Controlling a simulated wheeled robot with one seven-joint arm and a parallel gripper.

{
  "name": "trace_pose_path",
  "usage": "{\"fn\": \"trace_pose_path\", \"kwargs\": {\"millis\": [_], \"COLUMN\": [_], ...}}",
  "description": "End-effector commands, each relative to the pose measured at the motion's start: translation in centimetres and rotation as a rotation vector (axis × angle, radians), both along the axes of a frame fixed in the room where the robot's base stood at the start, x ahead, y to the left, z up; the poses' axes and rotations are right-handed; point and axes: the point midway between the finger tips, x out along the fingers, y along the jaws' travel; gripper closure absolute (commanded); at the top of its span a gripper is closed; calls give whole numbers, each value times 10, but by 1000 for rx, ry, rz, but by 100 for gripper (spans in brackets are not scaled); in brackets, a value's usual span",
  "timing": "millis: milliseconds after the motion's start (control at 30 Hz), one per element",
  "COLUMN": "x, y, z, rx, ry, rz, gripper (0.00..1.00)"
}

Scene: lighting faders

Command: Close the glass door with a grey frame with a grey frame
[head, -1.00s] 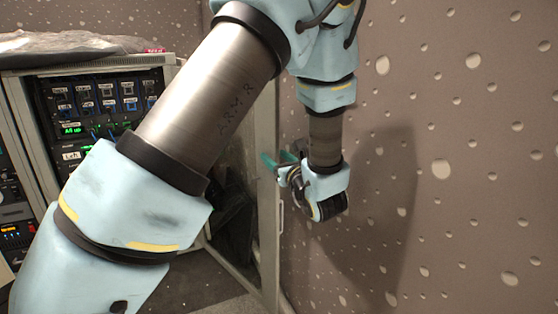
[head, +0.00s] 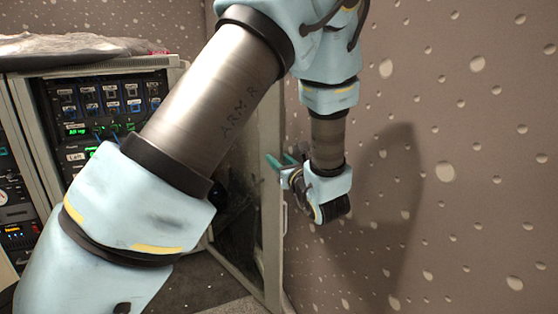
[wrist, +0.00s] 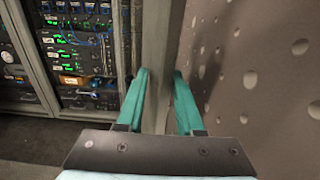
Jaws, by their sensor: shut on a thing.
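The glass door with a grey frame (head: 270,190) stands open beside the equipment rack, close to the spotted wall. Its dark glass (head: 238,215) is partly hidden behind my arm. In the wrist view the edge of the door frame (wrist: 161,60) runs upright between the green fingers of my gripper (wrist: 160,85). The fingers are shut on that edge, one on each side.
The rack (head: 105,103) with lit green displays and cables stands at the left, and it shows in the wrist view (wrist: 85,45). A spotted wall (head: 460,170) is close on the right. Dark floor (head: 195,285) lies in front of the rack.

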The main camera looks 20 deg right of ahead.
Motion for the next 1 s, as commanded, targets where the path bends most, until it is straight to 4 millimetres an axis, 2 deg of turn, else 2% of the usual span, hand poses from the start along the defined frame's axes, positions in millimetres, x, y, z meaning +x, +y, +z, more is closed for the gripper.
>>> {"fn": "trace_pose_path", "kwargs": {"millis": [1000], "x": [-24], "y": [69], "z": [0], "rx": [1], "ry": [-2], "rz": [-123], "gripper": [100]}}
